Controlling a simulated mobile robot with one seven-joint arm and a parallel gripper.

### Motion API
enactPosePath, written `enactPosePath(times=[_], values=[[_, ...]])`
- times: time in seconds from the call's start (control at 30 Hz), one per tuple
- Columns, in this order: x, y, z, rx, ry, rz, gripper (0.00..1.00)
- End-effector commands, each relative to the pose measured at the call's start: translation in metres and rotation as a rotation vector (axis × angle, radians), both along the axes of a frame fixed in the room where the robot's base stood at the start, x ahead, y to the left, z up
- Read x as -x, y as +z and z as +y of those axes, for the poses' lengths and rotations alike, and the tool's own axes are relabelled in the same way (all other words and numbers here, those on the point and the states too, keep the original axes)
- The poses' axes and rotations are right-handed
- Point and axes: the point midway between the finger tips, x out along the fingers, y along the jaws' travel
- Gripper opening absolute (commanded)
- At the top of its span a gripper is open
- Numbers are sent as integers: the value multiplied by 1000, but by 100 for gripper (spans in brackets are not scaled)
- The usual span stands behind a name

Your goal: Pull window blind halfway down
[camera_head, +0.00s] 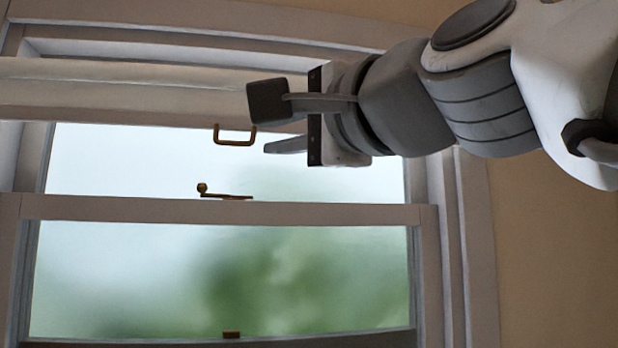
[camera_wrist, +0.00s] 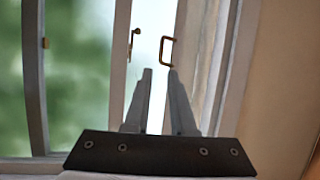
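The window blind (camera_head: 120,88) is a cream band across the top of the window, with glass showing below it. A brown U-shaped handle (camera_head: 235,138) hangs from its lower edge, and this handle also shows in the wrist view (camera_wrist: 163,52). My gripper (camera_head: 258,125) is open and empty, coming from the right at about the handle's height. In the wrist view its two fingers (camera_wrist: 159,72) are apart, and the handle appears just beyond the tips, nearer the right finger. No contact with the handle shows.
The window frame's middle rail (camera_head: 320,213) crosses below the handle and carries a small brass latch (camera_head: 222,193). A small brown fitting (camera_head: 231,335) sits at the bottom of the lower pane. Beige wall (camera_head: 545,250) is at right.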

Motion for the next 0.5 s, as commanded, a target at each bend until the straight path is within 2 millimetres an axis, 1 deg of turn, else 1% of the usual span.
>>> enactPosePath(times=[0.13,0.23,0.5], values=[[-5,5,6,-13,5,1,23],[-16,8,14,-12,6,2,23],[-60,18,46,-9,6,2,23]])
